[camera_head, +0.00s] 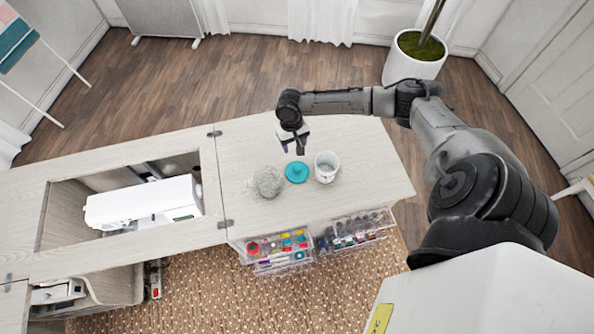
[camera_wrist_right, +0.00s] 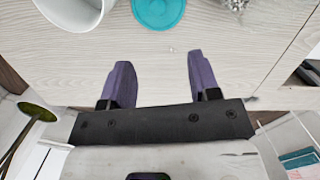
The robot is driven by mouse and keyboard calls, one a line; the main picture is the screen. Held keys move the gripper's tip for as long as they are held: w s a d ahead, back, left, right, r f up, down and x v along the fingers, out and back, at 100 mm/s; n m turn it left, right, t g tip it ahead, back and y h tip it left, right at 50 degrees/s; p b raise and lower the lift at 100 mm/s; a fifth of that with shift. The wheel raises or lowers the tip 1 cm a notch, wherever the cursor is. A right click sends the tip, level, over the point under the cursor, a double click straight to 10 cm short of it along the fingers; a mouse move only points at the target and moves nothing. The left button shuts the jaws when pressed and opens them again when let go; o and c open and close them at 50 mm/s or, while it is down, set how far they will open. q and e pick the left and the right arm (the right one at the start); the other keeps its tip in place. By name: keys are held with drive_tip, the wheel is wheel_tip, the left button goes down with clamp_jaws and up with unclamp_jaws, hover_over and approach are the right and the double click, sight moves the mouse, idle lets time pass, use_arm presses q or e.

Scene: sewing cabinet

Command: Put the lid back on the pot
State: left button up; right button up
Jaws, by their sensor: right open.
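A teal round lid (camera_head: 296,172) lies flat on the wooden cabinet top, between a grey textured lump and the pot. The white pot (camera_head: 326,167) stands upright with its top open. My right gripper (camera_head: 294,148) is open and empty, just behind the lid and apart from it. In the right wrist view its two purple fingers (camera_wrist_right: 158,80) are spread, with the lid (camera_wrist_right: 158,10) ahead of them at the top edge and the pot (camera_wrist_right: 75,12) at upper left. My left gripper is not in view.
The grey lump (camera_head: 267,181) sits close left of the lid. A white sewing machine (camera_head: 145,203) is in the cabinet recess. Clear drawers (camera_head: 280,250) with sewing supplies are at the front edge. The cabinet top (camera_head: 375,190) is clear right of the pot.

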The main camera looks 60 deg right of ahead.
hover_over(297, 168)
drive_tip(key=w, duration=0.1)
drive_tip(key=f, duration=0.4)
drive_tip(key=f+b, duration=0.1)
drive_tip(key=f, duration=0.2)
drive_tip(key=shift+d, duration=0.25)
drive_tip(key=shift+f, duration=0.8)
drive_tip(key=f, duration=0.2)
drive_tip(key=s+f, duration=0.1)
drive_tip(key=shift+a+f, duration=0.3)
drive_tip(key=shift+f, duration=0.1)
drive_tip(key=shift+f+b, duration=0.35)
drive_tip(key=shift+f, duration=0.3)
drive_tip(key=shift+s, duration=0.1)
